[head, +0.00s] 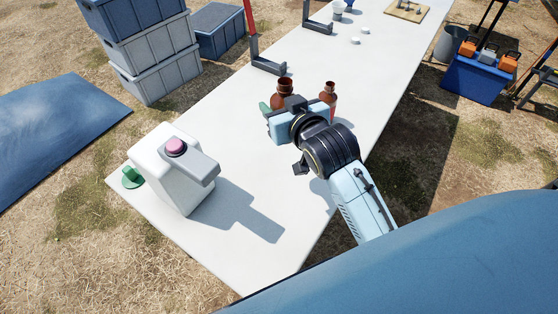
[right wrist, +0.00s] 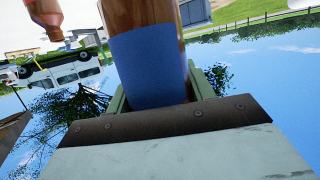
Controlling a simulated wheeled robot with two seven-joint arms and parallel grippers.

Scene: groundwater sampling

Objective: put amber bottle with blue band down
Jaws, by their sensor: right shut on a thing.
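The amber bottle with the blue band (right wrist: 148,68) stands between the green fingers of my right gripper (right wrist: 160,95) in the right wrist view. In the head view my right gripper (head: 281,103) is over the table and shut on this bottle (head: 284,88); its brown neck and open mouth show. Its band is hidden there behind the gripper. I cannot tell if its base touches the table. A second amber bottle (head: 329,92), with a reddish band, stands just right of the gripper. It also shows in the right wrist view (right wrist: 47,14). My left gripper is out of view.
The long white table (head: 245,205) has free room in front of the gripper. Dark brackets (head: 268,66) stand beyond the bottles. Stacked crates (head: 150,55) and a blue box (head: 472,80) are on the ground.

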